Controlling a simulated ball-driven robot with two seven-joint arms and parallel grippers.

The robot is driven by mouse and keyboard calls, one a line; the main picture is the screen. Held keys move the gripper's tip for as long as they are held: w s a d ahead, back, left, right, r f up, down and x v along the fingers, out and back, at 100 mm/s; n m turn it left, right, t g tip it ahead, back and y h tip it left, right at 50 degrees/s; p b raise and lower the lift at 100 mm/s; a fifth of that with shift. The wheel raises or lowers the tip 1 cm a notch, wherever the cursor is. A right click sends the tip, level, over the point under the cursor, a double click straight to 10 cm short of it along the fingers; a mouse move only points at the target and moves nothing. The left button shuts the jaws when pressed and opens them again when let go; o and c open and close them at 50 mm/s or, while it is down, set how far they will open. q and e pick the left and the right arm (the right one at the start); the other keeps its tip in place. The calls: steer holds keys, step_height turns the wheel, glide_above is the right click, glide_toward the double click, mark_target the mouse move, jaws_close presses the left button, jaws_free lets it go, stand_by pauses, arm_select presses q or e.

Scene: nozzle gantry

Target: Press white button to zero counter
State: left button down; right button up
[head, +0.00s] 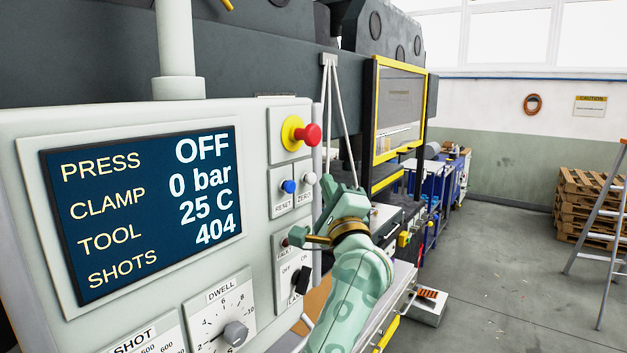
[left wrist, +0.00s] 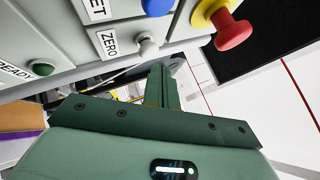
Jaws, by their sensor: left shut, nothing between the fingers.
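The white button (head: 309,178) sits on the grey control panel above a ZERO label, right of a blue button. It also shows in the left wrist view (left wrist: 147,47) beside its ZERO label. The counter line on the panel screen (head: 145,215) reads SHOTS 404. My left gripper (head: 328,186) is shut and empty, just right of the white button. In the left wrist view its closed fingers (left wrist: 159,72) end just below and right of the button; I cannot tell whether they touch. My right gripper is out of view.
The blue RESET button (head: 289,186) is close on the left. A red knob on a yellow base (head: 307,134) is just above. A FAULT lamp and a black switch (head: 301,281) are below. Open floor (head: 500,270) lies to the right, with a ladder and pallets.

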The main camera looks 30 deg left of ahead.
arm_select(q)
steer(key=shift+a, duration=0.2)
stand_by(0.6)
steer(key=shift+a, duration=0.25)
steer(key=shift+w+a+b, duration=0.1)
steer(key=shift+a+b, duration=0.25)
steer(key=shift+a, duration=0.2)
stand_by(1.1)
steer(key=shift+d, duration=0.1)
steer(key=shift+d+b, duration=0.5)
steer(key=shift+d, duration=0.3)
steer(key=shift+d, duration=0.1)
